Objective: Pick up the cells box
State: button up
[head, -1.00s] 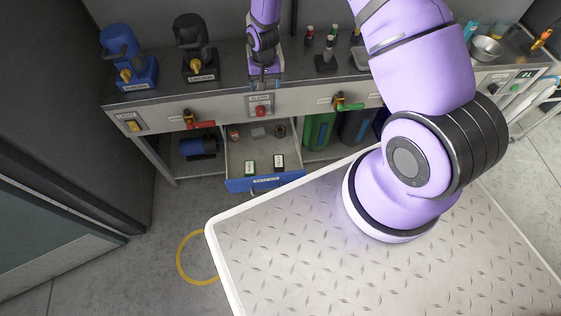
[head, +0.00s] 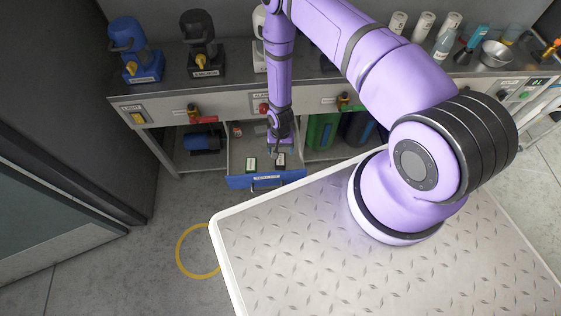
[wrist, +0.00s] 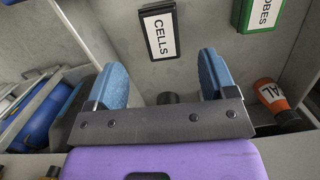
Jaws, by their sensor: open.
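The cells box (wrist: 161,30) is a small black box with a white label reading CELLS, lying label up on the floor of an open drawer. In the head view the cells box (head: 280,160) is in the right half of the drawer (head: 266,181), partly close under my gripper. My gripper (wrist: 163,76) is open, with its two blue fingers apart and nothing between them. In the wrist view the box lies beyond the fingertips, not touching them. In the head view my gripper (head: 277,147) reaches down into the drawer opening.
A green-edged box (wrist: 262,12), its label partly cut off, lies beside the cells box. An orange and black item (wrist: 275,98) lies near the right finger. The workbench (head: 226,82) overhangs the drawer's back, with red-handled valves on its front.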

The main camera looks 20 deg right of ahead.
aim_at(280, 159)
jog(key=shift+s+a+f, duration=0.1)
jog(key=shift+s+f, duration=0.05)
jog(key=shift+f, duration=1.9)
jog(key=shift+s+a+f, duration=0.1)
jog(key=shift+f, duration=1.9)
jog(key=shift+c, duration=0.4)
jog(key=c, duration=0.9)
